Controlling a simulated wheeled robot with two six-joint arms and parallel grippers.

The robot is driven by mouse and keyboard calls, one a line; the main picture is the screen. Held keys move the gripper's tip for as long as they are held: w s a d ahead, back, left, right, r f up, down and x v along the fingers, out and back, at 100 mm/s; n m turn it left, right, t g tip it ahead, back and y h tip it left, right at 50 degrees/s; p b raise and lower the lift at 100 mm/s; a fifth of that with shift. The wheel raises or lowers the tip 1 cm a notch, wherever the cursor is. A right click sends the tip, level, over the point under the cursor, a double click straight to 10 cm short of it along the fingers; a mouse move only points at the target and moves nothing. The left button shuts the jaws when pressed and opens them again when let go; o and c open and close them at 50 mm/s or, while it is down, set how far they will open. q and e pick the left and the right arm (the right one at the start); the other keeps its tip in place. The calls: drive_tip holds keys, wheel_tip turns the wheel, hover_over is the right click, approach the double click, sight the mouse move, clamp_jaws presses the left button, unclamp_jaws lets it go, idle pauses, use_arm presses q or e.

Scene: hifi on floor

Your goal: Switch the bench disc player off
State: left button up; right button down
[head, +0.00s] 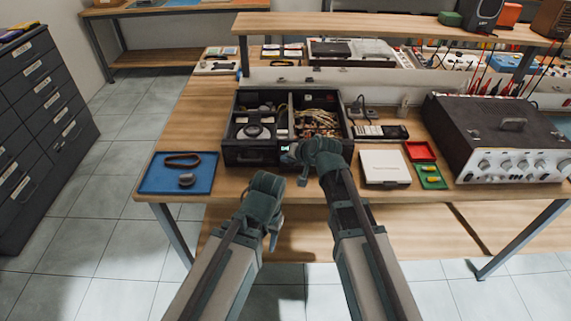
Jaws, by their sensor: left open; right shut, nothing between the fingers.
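The bench disc player appears to be the black, open-topped unit (252,155) at the middle of the bench, with its inner parts showing. A small green display is lit on its front panel. My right gripper (299,162) is shut and empty, right at the right part of this front panel. It hides that part, so I cannot see a power button there or tell whether it touches the panel. My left gripper (270,222) is open and empty, lower and to the left, in front of the bench edge and apart from the player.
A blue tray (149,184) with a belt lies left of the player. A white flat box (385,168), a red tray (420,151) and a green tray (432,184) lie to the right, before a large knobbed instrument (500,132). A drawer cabinet (40,130) stands at left.

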sight(287, 166)
drive_tip(key=shift+f, duration=0.25)
drive_tip(key=shift+r, duration=0.1)
drive_tip(key=shift+r+p, duration=0.35)
drive_tip(key=shift+r, duration=0.15)
wheel_tip(287, 166, up, 6)
drive_tip(key=p, duration=0.6)
idle(0.3)
